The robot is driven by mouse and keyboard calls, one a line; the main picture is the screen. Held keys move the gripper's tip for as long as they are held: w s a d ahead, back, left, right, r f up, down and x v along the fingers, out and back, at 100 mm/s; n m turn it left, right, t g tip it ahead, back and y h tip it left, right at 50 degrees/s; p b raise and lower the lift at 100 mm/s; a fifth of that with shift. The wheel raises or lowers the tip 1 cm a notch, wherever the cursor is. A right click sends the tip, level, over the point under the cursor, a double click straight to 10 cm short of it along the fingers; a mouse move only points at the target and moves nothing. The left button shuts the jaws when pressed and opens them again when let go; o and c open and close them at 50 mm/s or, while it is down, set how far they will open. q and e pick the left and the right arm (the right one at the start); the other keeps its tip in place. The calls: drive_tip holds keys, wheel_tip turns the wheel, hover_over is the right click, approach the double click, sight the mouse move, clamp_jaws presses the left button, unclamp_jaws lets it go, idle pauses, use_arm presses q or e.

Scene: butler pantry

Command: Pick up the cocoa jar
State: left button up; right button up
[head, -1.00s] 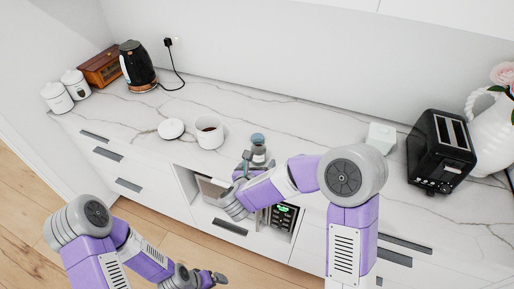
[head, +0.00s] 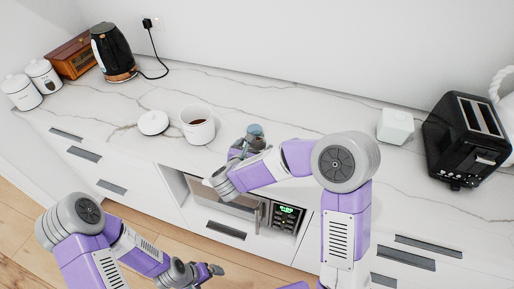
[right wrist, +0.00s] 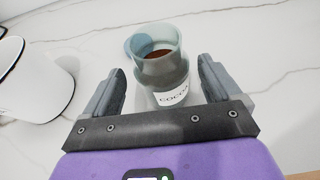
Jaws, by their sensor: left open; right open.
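The cocoa jar (right wrist: 168,75) is a clear bluish glass jar with brown contents and a white label reading "COCOA". It stands upright on the marble counter in the right wrist view. In the right wrist view my right gripper (right wrist: 160,70) is open, with one finger on each side of the jar. I see a gap at the left finger; contact at the right is unclear. My left gripper (head: 212,271) is open and empty, low in front of the drawers.
Kettle (head: 112,52) and canisters (head: 44,75) are far left.

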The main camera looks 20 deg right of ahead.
drive_tip(key=x, duration=0.4)
drive_tip(key=shift+w+d, duration=0.15)
drive_tip(key=shift+d, duration=0.1)
drive_tip(key=shift+r, duration=0.1)
drive_tip(key=c, duration=1.2)
drive_tip(key=shift+c, duration=0.2)
wheel_tip(320, 180, up, 10)
drive_tip(key=p, duration=0.1)
drive_tip(key=shift+p, duration=0.4)
